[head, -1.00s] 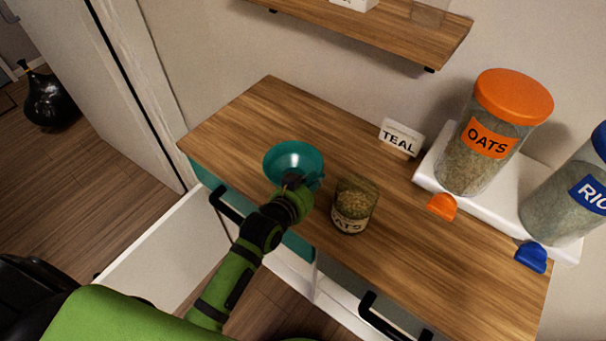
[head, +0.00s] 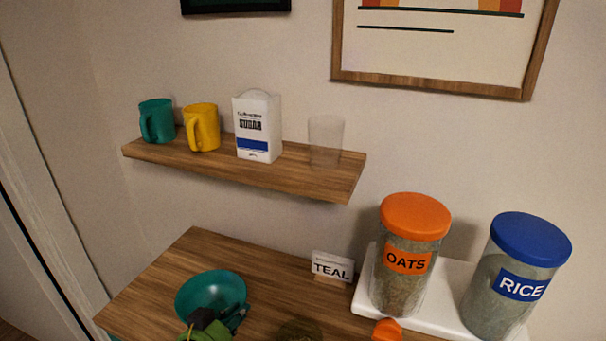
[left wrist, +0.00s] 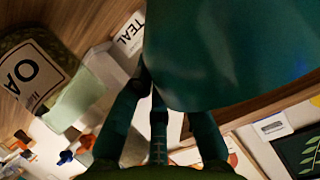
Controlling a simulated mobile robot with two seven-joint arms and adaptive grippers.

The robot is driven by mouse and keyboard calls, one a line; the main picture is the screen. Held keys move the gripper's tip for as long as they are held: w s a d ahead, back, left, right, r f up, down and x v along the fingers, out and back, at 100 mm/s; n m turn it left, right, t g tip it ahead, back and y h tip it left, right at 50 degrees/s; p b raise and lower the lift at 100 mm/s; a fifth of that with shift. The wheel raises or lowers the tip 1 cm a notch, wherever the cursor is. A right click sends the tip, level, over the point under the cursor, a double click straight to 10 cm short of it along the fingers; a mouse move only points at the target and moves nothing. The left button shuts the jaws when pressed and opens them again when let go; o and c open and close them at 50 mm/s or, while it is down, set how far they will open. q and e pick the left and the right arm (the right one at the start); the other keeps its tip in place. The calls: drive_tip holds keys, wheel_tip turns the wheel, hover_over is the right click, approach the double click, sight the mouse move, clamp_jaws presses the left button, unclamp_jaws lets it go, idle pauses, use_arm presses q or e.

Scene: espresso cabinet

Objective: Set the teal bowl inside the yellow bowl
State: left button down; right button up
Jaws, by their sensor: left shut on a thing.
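The teal bowl (head: 205,288) is at the left part of the wooden cabinet top, low in the head view. It fills the upper right of the left wrist view (left wrist: 235,50). My left gripper (head: 228,319) is shut on the bowl's near right rim; its fingers also show in the left wrist view (left wrist: 155,88). I cannot tell whether the bowl rests on the top or is slightly lifted. No yellow bowl is in view. My right gripper is not in view.
A TEAL sign (head: 332,268) stands behind the bowl. A small oats jar (left wrist: 28,72) is close by. Orange-lidded OATS (head: 404,262) and blue-lidded RICE (head: 513,278) containers stand right. A shelf (head: 240,172) above holds teal (head: 157,121) and yellow (head: 204,128) mugs, a carton and a glass.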

use_arm(q)
drive_tip(key=s+a+r+m+g+h, duration=0.4)
drive_tip(key=s+r+m+h, duration=0.3)
drive_tip(key=s, duration=0.3)
drive_tip(key=shift+s+r+g+b, duration=0.15)
drive_tip(key=shift+r+g+b, duration=0.15)
drive_tip(key=shift+r+g, duration=0.1)
